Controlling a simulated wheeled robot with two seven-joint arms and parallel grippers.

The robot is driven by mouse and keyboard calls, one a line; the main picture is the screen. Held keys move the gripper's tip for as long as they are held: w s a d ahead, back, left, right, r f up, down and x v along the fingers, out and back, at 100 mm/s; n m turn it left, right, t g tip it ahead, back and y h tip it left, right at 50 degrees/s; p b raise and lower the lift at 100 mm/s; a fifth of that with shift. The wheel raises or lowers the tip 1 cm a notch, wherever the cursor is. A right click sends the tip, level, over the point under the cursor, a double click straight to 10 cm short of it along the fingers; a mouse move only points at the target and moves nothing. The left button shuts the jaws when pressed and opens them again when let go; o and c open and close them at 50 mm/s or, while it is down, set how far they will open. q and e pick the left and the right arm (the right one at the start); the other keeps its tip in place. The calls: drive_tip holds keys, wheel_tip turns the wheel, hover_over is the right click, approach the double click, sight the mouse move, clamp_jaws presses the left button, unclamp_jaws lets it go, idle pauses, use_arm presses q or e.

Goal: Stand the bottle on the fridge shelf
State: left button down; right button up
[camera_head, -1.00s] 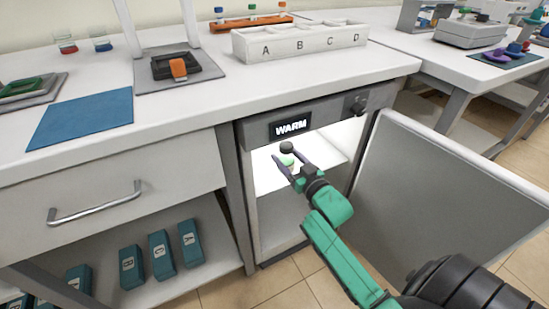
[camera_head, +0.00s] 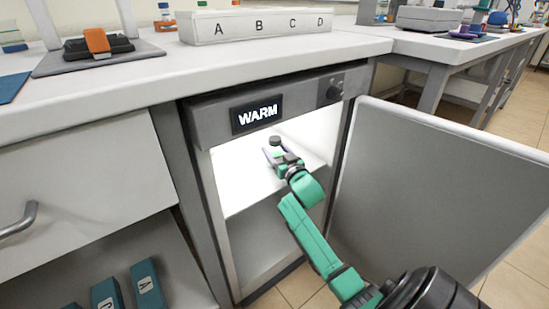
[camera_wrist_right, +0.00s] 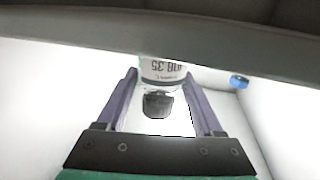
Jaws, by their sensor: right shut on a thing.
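The fridge stands open under the bench, with a lit white upper compartment and a fridge shelf (camera_head: 243,194) at its base. My right gripper (camera_head: 274,153) is inside the upper compartment above the shelf, shut on the bottle. The bottle's dark cap (camera_head: 275,141) shows between the fingers in the head view; most of its body is hidden. In the right wrist view the bottle (camera_wrist_right: 163,71) has a printed label and a dark cap, between the purple fingers of my right gripper (camera_wrist_right: 160,85). I cannot tell whether its base touches the shelf. My left gripper is not in view.
The open fridge door (camera_head: 430,185) stands right of my right arm. The fridge's upper front panel with a WARM display (camera_head: 257,113) lies just above the opening. A small blue object (camera_wrist_right: 239,81) shows near the compartment wall. The shelf's front is clear.

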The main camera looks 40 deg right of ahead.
sight(278, 153)
drive_tip(key=shift+f, duration=0.1)
drive_tip(key=o, duration=1.4)
drive_tip(key=shift+f, duration=0.1)
drive_tip(key=shift+c, duration=0.2)
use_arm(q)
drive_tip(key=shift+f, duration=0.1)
use_arm(e)
drive_tip(key=shift+s, duration=0.1)
drive_tip(key=p+v, duration=0.3)
drive_tip(key=v, duration=0.4)
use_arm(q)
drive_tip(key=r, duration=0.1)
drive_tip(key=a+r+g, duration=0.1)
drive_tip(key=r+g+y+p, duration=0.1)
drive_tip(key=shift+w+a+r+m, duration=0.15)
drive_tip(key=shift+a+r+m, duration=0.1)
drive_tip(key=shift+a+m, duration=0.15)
use_arm(e)
drive_tip(key=v, duration=0.5)
